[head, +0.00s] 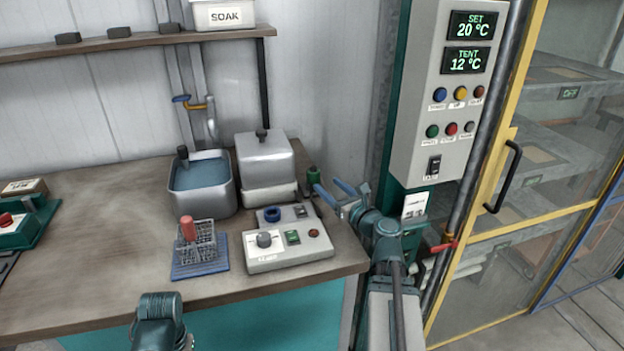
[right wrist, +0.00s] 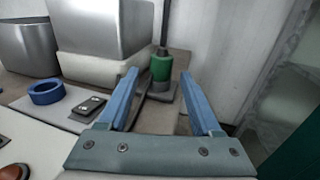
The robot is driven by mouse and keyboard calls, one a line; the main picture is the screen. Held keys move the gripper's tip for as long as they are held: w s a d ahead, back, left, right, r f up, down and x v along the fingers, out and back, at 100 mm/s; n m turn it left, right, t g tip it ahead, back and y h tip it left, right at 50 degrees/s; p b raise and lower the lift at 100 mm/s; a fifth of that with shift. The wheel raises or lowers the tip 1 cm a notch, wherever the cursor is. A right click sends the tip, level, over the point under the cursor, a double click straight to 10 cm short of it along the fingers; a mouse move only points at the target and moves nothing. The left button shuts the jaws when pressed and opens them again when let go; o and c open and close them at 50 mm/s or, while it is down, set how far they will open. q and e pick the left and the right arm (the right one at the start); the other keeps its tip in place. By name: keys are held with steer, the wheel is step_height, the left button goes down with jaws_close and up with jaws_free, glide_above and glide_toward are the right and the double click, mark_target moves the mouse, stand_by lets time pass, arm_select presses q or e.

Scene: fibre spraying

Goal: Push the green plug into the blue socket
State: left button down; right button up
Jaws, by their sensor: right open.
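The green plug (head: 313,176) stands upright at the back right of the bench, behind the grey control box; it also shows in the right wrist view (right wrist: 161,66), with a dark upper part. The blue socket (head: 272,214) is a ring on the left of the box's rear part, and it shows at the left of the right wrist view (right wrist: 45,92). My right gripper (head: 333,187) is open and empty, its two blue fingers (right wrist: 159,76) pointing toward the plug, which appears between the tips but beyond them. My left gripper is not seen, only a part of its arm at the bottom.
The control box (head: 290,250) has a knob and buttons. A lidded metal tank (head: 264,160) stands just left of the plug. A water bath (head: 202,187) and a wire rack (head: 200,245) with a red-handled item are farther left. A wall panel (head: 458,110) rises at right.

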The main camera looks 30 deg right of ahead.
mark_target(316, 175)
steer(key=w, duration=0.7)
steer(key=shift+w+a, duration=0.1)
steer(key=shift+w, duration=0.2)
steer(key=shift+w+r, duration=0.15)
steer(key=shift+w, duration=2.45)
jaws_close()
